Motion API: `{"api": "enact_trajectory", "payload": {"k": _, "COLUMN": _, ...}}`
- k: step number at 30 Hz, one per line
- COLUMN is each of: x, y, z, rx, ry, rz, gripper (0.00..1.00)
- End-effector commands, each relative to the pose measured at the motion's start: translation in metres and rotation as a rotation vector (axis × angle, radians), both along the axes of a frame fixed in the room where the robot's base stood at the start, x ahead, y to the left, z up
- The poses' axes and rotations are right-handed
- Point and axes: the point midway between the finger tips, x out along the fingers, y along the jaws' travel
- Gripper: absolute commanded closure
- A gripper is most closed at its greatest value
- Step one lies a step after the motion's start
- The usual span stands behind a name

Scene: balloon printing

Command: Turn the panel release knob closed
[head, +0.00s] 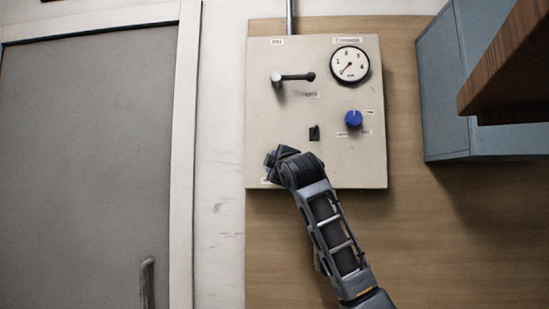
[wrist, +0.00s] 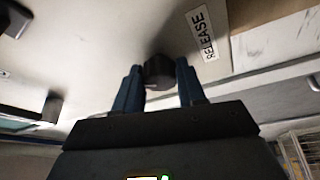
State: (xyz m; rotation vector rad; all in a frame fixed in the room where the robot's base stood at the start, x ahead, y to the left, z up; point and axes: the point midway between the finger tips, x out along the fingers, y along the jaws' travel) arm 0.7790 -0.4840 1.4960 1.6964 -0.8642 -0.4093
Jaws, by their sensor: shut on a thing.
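The beige control panel (head: 330,95) is mounted on the wooden wall in the head view. My gripper (head: 272,160) is at the panel's lower left corner. In the wrist view, my gripper (wrist: 160,80) has its two blue fingers on either side of a dark round knob (wrist: 159,70), shut on it. A white label reading RELEASE (wrist: 203,33) sits beside this knob. In the head view the knob is hidden behind my gripper and wrist. The angle the knob is turned to cannot be told.
The panel also carries a lever (head: 295,77), a round gauge (head: 349,64), a blue knob (head: 354,119) and a small black switch (head: 314,133). A grey door (head: 90,150) is at left. A blue-grey cabinet (head: 445,100) and a wooden edge (head: 510,65) are at right.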

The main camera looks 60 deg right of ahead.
Motion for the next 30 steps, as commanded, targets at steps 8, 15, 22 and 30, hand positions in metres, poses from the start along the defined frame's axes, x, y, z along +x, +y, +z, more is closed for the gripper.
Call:
{"api": "enact_trajectory", "payload": {"k": 8, "x": -0.0001, "y": 0.0004, "z": 0.0022, "rx": -0.096, "ry": 0.229, "rz": 0.001, "gripper": 0.91}}
{"api": "enact_trajectory", "payload": {"k": 15, "x": 0.0003, "y": 0.0008, "z": 0.003, "rx": -0.157, "ry": 0.374, "rz": 0.003, "gripper": 0.91}}
{"api": "enact_trajectory", "payload": {"k": 22, "x": 0.0004, "y": 0.0006, "z": 0.0028, "rx": -0.19, "ry": 0.457, "rz": 0.002, "gripper": 0.91}}
{"api": "enact_trajectory", "payload": {"k": 30, "x": 0.0006, "y": 0.0006, "z": 0.0027, "rx": -0.202, "ry": 0.488, "rz": 0.003, "gripper": 0.91}}
